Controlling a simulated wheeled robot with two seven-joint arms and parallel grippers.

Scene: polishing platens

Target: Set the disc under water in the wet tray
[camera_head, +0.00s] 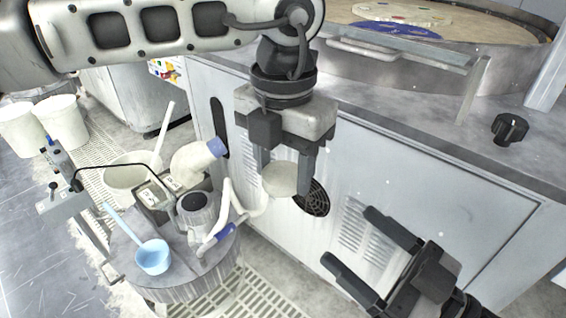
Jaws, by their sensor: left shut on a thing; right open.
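My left gripper (283,184) hangs from above in the middle of the view, shut on a pale round disc (279,179). The disc sits between its two dark fingers, in the air in front of the grey cabinet. My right gripper (349,236) is at the lower right, its two black fingers apart with nothing between them. A small box-like tray (146,211) with pale pieces in it stands on the round stand at left. I cannot tell whether it is the wet tray, and no water surface is clear.
The round stand (205,277) also bears a light-blue ladle (153,258), a grey pot (196,213) and white items with blue ends (191,163). White buckets (62,121) stand at far left. The grey cabinet (425,185) with a black knob (510,128) fills the right.

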